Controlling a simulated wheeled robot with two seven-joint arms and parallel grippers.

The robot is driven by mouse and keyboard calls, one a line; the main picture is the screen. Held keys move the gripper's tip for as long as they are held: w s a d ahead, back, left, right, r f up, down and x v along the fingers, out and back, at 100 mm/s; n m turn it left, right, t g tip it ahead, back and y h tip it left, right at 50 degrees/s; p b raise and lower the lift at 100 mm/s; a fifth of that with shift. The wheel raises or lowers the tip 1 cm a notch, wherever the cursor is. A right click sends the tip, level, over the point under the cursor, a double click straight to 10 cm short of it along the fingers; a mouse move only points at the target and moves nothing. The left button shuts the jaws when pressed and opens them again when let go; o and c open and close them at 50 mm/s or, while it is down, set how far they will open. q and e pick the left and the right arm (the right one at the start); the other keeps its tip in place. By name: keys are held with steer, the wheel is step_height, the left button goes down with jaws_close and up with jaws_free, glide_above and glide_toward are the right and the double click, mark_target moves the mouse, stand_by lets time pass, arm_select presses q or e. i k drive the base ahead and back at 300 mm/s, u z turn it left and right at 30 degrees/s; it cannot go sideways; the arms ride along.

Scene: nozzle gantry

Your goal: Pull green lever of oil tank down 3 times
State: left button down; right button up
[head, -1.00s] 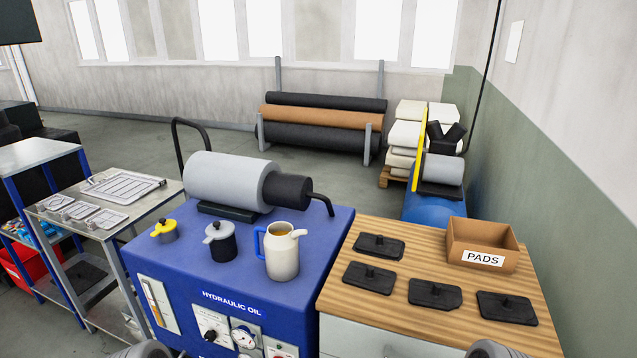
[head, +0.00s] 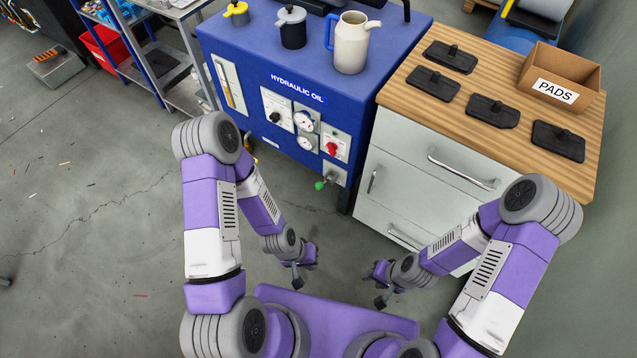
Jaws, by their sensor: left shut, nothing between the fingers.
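The oil tank (head: 262,72) is a blue cabinet labelled HYDRAULIC OIL at the top centre of the head view. A small green lever knob (head: 320,186) sits on a metal fitting (head: 332,177) low on its front, towards the right corner. My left gripper (head: 297,280) is low in front of the tank, below and left of the green lever in the picture and apart from it. It is shut and empty. My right gripper (head: 380,298) is to the right, in front of the drawer cabinet, touching nothing that I can see. Its fingers are too small to judge.
A white jug (head: 351,46) with a blue handle stands on the tank. Gauges and a red knob (head: 332,149) are on its front. A drawer cabinet (head: 415,165) with black pads and a PADS box (head: 540,88) adjoins on the right.

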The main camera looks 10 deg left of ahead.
mark_target(320, 186)
steer(key=k, duration=0.25)
steer(key=u, duration=1.15)
steer(key=i, duration=0.9)
steer(key=z, duration=2.25)
